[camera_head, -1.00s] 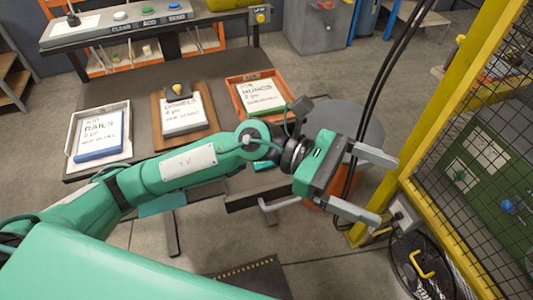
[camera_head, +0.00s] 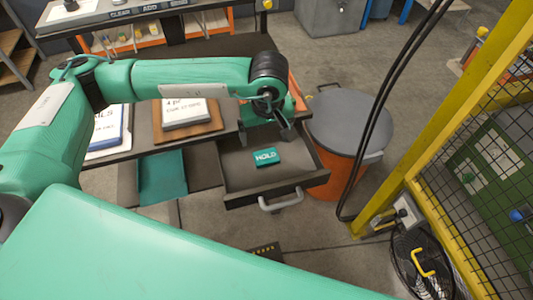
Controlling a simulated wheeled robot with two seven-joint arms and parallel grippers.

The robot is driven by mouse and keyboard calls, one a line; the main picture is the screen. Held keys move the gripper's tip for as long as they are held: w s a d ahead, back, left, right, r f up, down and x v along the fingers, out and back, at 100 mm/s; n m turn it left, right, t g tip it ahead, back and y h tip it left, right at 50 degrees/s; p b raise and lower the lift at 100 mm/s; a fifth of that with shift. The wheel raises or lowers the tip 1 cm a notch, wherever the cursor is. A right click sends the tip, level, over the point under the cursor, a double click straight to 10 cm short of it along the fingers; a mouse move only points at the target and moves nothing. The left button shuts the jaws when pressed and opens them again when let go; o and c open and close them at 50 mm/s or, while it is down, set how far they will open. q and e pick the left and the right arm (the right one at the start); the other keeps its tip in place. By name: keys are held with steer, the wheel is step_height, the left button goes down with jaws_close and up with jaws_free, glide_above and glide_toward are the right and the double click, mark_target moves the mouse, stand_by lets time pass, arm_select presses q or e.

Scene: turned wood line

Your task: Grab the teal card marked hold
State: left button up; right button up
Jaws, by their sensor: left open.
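The teal card marked HOLD (camera_head: 265,158) lies flat in the open dark drawer (camera_head: 240,182) under the bench. My left gripper (camera_head: 264,134) points down just behind and above the card, at the drawer's back edge. Its fingers are apart, with nothing seen between them. My right gripper is not in view.
The drawer's grey handle (camera_head: 281,201) sticks out in front. A grey-lidded orange bin (camera_head: 350,120) stands close on the right, beside a yellow fence post (camera_head: 440,120). Trays with cards (camera_head: 188,112) lie on the bench, partly hidden by my arm.

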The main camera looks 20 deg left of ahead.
mark_target(266, 156)
arm_select(q)
step_height(266, 156, down, 4)
steer(key=shift+w+a+p, duration=0.1)
steer(key=shift+w+p, duration=0.05)
steer(key=shift+p, duration=0.25)
steer(key=shift+f, duration=0.25)
step_height(266, 156, down, 4)
steer(key=p, duration=0.2)
steer(key=shift+f+p, duration=0.15)
steer(key=shift+p, duration=0.25)
steer(key=shift+f, duration=0.25)
steer(key=c, duration=0.9)
steer(key=shift+c, duration=0.8)
steer(key=shift+r, duration=0.1)
